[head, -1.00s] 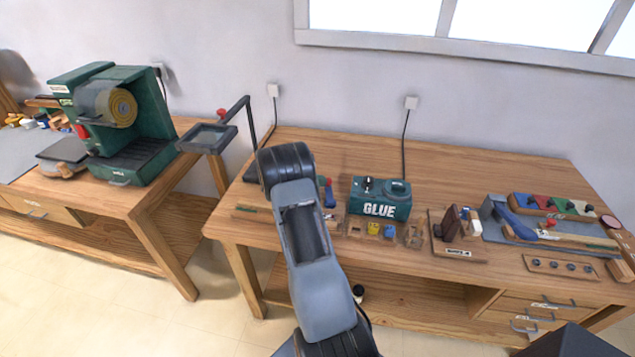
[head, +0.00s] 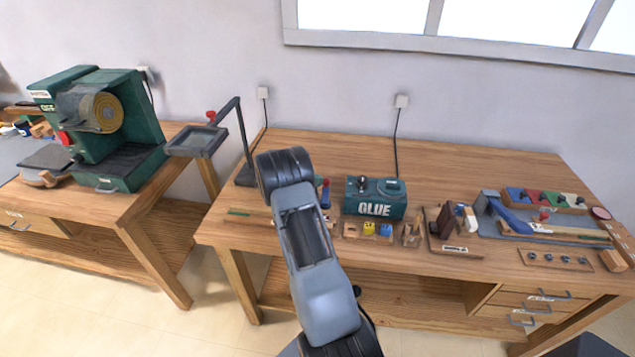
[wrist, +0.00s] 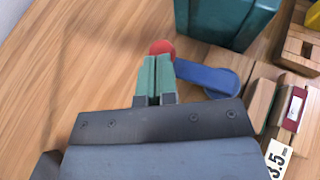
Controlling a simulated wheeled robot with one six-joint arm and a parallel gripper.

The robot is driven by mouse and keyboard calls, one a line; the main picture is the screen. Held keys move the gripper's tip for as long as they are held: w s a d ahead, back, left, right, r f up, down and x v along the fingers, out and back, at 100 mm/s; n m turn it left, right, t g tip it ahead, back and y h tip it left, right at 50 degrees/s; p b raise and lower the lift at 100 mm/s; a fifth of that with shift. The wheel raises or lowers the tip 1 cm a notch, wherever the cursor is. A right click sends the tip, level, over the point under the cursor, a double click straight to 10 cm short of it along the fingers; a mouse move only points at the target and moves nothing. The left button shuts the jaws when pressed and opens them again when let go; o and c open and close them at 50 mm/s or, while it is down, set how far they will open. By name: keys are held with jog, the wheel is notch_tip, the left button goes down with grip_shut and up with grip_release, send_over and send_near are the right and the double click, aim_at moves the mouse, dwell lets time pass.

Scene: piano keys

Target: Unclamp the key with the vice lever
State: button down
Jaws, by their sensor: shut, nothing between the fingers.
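A blue lever (wrist: 208,80) with a red ball end (wrist: 162,47) lies in front of my gripper in the wrist view. My gripper (wrist: 155,82) is shut and empty, its green fingertips just short of the red ball in the picture; I cannot tell if they touch. In the head view the blue lever (head: 325,194) stands upright-looking beside my arm, which hides my gripper. A wooden strip with a green mark (head: 248,213), maybe a key, runs behind my arm.
The teal glue box (head: 375,198) stands close right of the near lever. Small wooden blocks (wrist: 262,100) and a "3.5" label (wrist: 277,160) lie at the wrist view's right. A black stand (head: 243,150) rises at left. The bench (head: 330,150) is clear behind.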

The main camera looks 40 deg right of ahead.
jog(key=b+v, duration=0.1)
jog(key=v, duration=1.2)
jog(key=shift+w+a, duration=0.2)
jog(key=shift+a, duration=0.05)
